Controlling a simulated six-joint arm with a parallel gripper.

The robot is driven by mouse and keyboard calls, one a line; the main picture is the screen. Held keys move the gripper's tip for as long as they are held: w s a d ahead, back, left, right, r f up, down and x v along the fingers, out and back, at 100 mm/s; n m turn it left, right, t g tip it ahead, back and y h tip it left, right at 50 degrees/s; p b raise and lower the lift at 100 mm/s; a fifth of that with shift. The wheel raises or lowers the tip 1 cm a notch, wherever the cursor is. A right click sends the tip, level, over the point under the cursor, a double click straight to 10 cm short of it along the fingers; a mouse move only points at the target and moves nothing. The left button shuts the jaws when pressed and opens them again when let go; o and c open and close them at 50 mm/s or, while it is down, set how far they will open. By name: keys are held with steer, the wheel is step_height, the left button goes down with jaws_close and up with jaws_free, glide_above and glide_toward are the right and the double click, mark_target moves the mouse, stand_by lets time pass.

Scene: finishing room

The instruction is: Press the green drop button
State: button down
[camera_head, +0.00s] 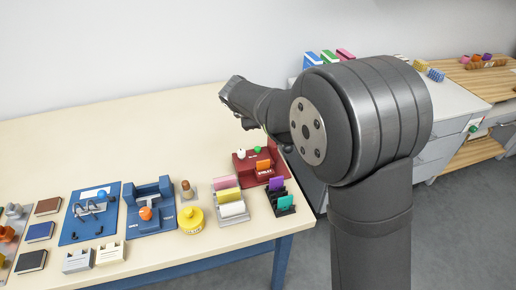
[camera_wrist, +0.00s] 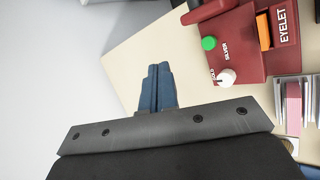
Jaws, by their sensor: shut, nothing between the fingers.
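A green button (camera_wrist: 208,43) sits on the red eyelet machine (camera_wrist: 245,62), beside a white knob (camera_wrist: 227,77) with the words GOLD and SILVER near it. The green button (camera_head: 257,149) and the red machine (camera_head: 243,165) also show in the head view, at the table's right end. My gripper (camera_wrist: 158,68) is shut and empty, with its blue fingers together. In the wrist view its tips are left of and a little below the green button, apart from it. In the head view my arm reaches over the table behind the machine, and the fingers cannot be made out.
An orange piece (camera_wrist: 264,32) stands in the machine beside the EYELET label. A rack with pink and yellow cards (camera_head: 229,196) and a black rack (camera_head: 282,203) stand in front of the machine. A yellow round container (camera_head: 191,220) is further left. The table's back left is clear.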

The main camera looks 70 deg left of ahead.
mark_target(257, 152)
steer(key=n, duration=0.2)
steer(key=f+n+y, duration=0.1)
steer(key=n, duration=0.4)
steer(key=shift+w+f+g+y, duration=0.2)
steer(key=shift+f+g+y, duration=0.1)
steer(key=shift+g, duration=0.1)
steer(key=shift+f, duration=4.45)
steer(key=shift+f, duration=0.1)
steer(key=shift+f, duration=0.3)
steer(key=shift+f, duration=0.5)
steer(key=shift+r, duration=0.9)
